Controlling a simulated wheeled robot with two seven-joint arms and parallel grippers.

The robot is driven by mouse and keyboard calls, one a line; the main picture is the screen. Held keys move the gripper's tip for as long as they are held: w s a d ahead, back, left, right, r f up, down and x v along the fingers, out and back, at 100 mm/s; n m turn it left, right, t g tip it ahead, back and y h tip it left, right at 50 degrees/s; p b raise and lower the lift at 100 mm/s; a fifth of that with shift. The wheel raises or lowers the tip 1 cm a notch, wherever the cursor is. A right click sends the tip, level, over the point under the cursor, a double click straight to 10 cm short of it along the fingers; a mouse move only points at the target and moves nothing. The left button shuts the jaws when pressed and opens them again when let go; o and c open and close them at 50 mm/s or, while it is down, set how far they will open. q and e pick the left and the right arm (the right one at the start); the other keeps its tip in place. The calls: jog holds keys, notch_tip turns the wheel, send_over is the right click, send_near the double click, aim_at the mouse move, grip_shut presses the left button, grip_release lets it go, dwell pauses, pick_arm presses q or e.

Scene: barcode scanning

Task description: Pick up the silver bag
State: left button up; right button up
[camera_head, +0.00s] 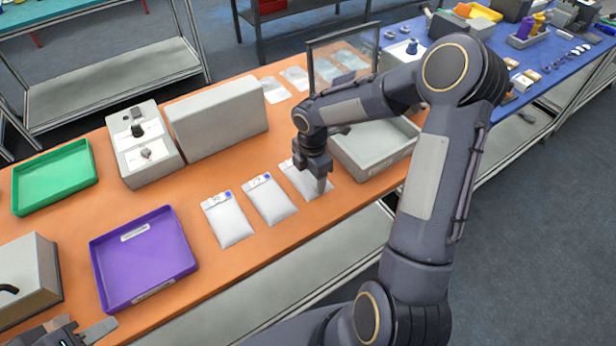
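Three silver bags with small labels lie in a row on the orange table: a left one (229,222), a middle one (270,204) and a right one (300,188). My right gripper (318,184) points down over the right bag and hides part of it. One finger shows at or just above that bag; contact and finger gap cannot be told. My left gripper (88,334) is at the bottom left edge, partly cut off, away from the bags; its opening is unclear.
A purple tray (103,276) and a green tray (17,206) stand left. A scanner box (160,168) and a grey box (218,120) stand behind the bags. A grey bin (372,170) is close right of my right gripper. More bags (274,90) lie behind.

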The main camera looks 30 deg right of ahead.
jog(key=c, duration=0.9)
